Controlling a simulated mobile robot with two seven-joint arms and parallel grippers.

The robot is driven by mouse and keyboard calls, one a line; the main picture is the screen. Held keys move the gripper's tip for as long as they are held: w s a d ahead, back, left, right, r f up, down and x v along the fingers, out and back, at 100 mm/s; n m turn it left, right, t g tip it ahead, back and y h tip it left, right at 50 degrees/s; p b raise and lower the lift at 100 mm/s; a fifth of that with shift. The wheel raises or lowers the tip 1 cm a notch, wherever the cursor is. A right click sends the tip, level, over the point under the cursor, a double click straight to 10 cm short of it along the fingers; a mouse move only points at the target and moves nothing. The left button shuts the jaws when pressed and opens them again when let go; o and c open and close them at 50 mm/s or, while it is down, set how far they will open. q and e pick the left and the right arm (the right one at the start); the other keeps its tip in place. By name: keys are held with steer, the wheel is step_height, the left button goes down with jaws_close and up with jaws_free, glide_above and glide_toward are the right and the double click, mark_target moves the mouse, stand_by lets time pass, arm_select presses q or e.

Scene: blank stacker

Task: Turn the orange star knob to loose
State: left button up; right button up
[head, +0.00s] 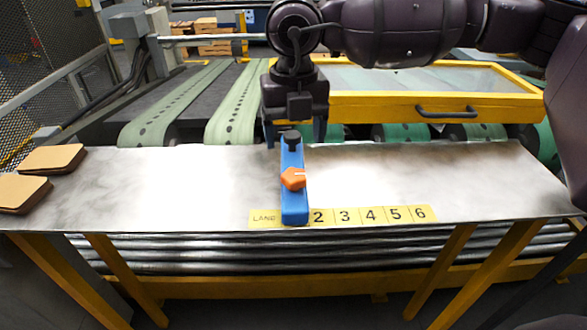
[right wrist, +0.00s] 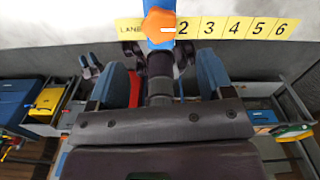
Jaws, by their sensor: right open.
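The orange star knob (head: 293,178) sits on top of a blue bar (head: 294,208) that lies front to back across the grey metal table. A short white mark on the knob points right. A black knob (head: 291,137) stands at the bar's far end. My right gripper (head: 295,132) is open and empty above that far end, behind the orange knob. In the right wrist view the orange knob (right wrist: 158,25) shows at the top, beyond and between the two blue fingers (right wrist: 161,78), not touching them.
A yellow strip (head: 345,216) numbered 2 to 6, with a "LANE" label, runs along the table's front edge. Stacks of brown card blanks (head: 52,158) lie at the left. A yellow-framed clear guard (head: 430,90) and green belts stand behind.

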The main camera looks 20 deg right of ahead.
mark_target(294, 174)
step_height(294, 174, down, 8)
steer(key=shift+f, duration=0.15)
stand_by(0.4)
steer(key=c, duration=0.9)
